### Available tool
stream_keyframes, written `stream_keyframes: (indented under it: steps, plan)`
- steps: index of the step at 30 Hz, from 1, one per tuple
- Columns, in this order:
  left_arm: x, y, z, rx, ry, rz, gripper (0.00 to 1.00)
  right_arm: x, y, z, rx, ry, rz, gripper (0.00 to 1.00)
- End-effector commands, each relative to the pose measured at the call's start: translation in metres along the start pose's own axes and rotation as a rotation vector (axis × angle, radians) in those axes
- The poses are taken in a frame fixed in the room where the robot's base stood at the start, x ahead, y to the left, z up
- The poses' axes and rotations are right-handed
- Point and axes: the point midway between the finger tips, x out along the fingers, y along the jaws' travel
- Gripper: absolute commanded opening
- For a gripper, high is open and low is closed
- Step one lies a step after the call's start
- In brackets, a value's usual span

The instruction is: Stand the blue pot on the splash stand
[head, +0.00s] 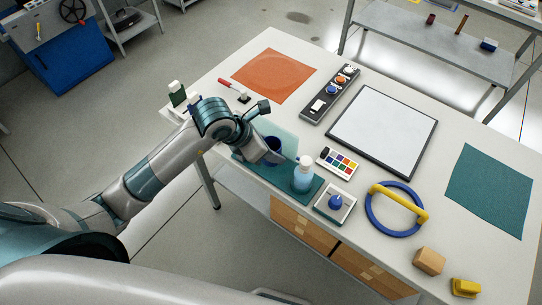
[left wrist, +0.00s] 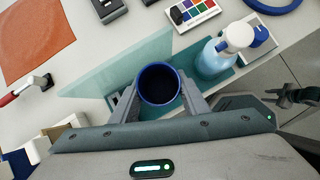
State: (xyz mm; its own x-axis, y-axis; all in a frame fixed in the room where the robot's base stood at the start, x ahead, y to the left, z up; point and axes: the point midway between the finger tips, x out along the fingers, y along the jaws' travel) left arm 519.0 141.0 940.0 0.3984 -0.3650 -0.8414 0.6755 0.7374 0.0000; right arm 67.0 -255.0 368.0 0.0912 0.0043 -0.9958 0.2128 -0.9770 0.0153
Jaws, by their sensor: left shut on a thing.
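The blue pot (left wrist: 159,84) is a round, dark-blue open cup between the fingers of my left gripper (left wrist: 158,100), which is shut on it. In the head view the pot (head: 273,145) shows partly behind my left gripper (head: 268,153). The splash stand has a teal base (head: 318,189) and an upright translucent panel (head: 286,133) along its back. The pot is over the stand's left part, in front of the panel. Whether its bottom touches the base is hidden. My right gripper is not seen in the head view.
A pale-blue pump bottle (head: 303,178) stands on the base's right part, close to the pot. A paint palette (head: 337,162), a white-framed tile with a blue knob (head: 335,203) and a blue ring (head: 370,214) lie to the right. An orange mat (head: 273,76) lies farther back.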

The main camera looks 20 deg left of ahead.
Motion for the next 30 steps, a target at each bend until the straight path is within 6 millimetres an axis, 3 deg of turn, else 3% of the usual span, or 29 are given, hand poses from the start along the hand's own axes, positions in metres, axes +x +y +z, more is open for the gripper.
stream_keyframes:
  steps: [11, 21, 22, 24, 30]
  plan:
    - [0.030, -0.001, -0.020, -0.002, 0.002, -0.002, 0.18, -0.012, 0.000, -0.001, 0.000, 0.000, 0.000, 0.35]
    - [0.033, 0.000, -0.021, 0.000, 0.000, 0.000, 0.18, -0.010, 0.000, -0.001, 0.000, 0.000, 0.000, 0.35]
    - [0.032, 0.000, -0.021, 0.000, 0.001, 0.000, 0.46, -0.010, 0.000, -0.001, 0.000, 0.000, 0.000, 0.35]
    - [0.032, 0.000, -0.021, 0.000, 0.001, 0.000, 0.60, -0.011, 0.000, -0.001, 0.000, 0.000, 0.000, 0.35]
    - [0.032, 0.000, -0.021, 0.000, 0.001, 0.000, 0.60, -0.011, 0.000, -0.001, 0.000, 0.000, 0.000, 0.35]
